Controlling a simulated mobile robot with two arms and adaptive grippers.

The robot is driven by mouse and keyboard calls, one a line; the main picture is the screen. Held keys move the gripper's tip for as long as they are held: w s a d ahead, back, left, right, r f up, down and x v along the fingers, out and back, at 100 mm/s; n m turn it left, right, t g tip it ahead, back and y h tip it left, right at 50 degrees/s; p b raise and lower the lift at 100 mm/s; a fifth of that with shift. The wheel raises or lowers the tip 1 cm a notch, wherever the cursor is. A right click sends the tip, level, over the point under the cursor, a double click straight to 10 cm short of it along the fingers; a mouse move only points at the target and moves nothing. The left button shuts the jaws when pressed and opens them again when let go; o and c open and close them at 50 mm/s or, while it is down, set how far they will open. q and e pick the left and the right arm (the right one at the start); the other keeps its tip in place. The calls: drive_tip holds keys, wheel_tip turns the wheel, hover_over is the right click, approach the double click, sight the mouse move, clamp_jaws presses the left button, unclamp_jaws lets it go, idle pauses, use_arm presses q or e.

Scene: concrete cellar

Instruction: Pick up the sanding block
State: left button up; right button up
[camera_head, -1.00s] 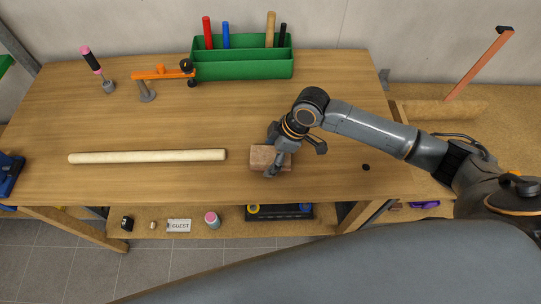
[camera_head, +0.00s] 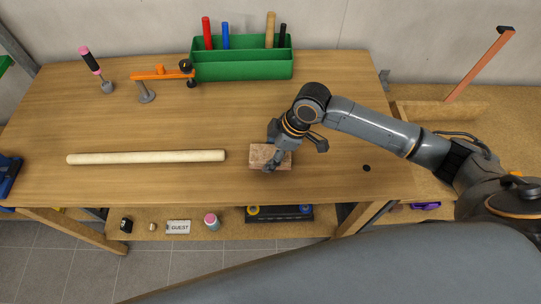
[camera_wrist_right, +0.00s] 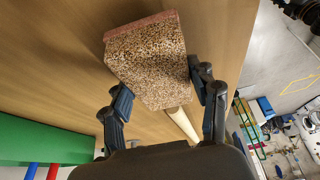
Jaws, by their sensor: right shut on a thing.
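The sanding block (camera_head: 259,156) is a small brownish block at the front middle of the wooden workbench. In the right wrist view the block (camera_wrist_right: 150,60) shows a speckled, gritty face and a reddish edge. My right gripper (camera_head: 273,160) reaches down over the block from the right. In the wrist view its two fingers (camera_wrist_right: 160,95) are on either side of the block, shut on it. Whether the block is touching the bench or just above it I cannot tell. My left gripper is in neither view.
A pale wooden rod (camera_head: 146,157) lies left of the block. A green tool holder (camera_head: 243,68) stands at the back, with an orange clamp (camera_head: 160,74) and a pink-and-black tool (camera_head: 92,62) to its left. A small black disc (camera_head: 366,168) lies right. The bench's middle is clear.

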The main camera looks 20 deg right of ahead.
drive_tip(key=s+a+r+b, duration=0.3)
drive_tip(key=s+a+r, duration=0.6)
drive_tip(key=a+r, duration=0.25)
drive_tip(key=w+d+r+m+t+h, duration=0.1)
drive_tip(key=w+d+m+h, duration=0.1)
drive_tip(key=w+d+m, duration=0.2)
drive_tip(key=w+d+r+m+t+h+b, duration=0.1)
drive_tip(key=w+d+m, duration=0.4)
drive_tip(key=d+m, duration=0.5)
drive_tip(key=d+t+h, duration=0.1)
drive_tip(key=d, duration=0.2)
drive_tip(key=shift+d+r, duration=0.15)
drive_tip(key=shift+r, duration=0.05)
drive_tip(key=shift+f, duration=0.1)
